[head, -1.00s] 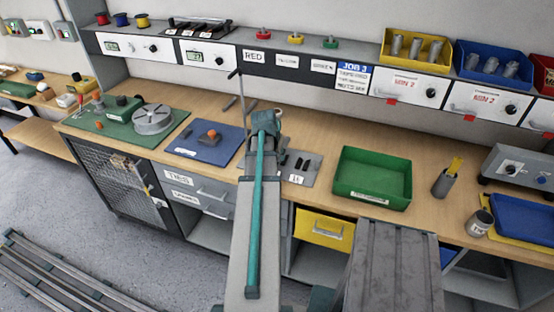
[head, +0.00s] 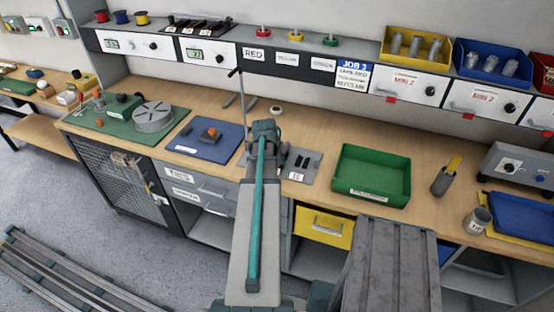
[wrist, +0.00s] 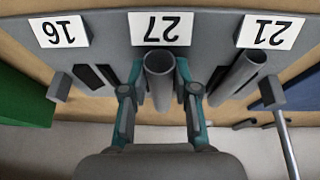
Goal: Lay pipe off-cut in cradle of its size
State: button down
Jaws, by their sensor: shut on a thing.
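My gripper (wrist: 160,92) is shut on a grey hollow pipe off-cut (wrist: 158,70) in the wrist view. The held pipe is at the cradle place labelled 27 (wrist: 160,28); I cannot tell whether it touches the cradle. Another grey pipe (wrist: 238,76) lies at the place labelled 21 (wrist: 270,31). The place labelled 16 (wrist: 58,31) shows two dark strips (wrist: 96,76) and no pipe. In the head view, my gripper (head: 263,128) is over the grey cradle plate (head: 300,176), and my arm hides the held pipe and much of the plate.
A green tray (head: 372,190) stands right of the cradle plate. A blue mat (head: 190,150) with an orange-topped part lies left. A thin upright rod (head: 240,95) stands close behind my gripper. Bare bench lies between plate and green tray.

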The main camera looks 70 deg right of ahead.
jog(key=shift+f, duration=0.15)
jog(key=c, duration=0.9)
grip_release()
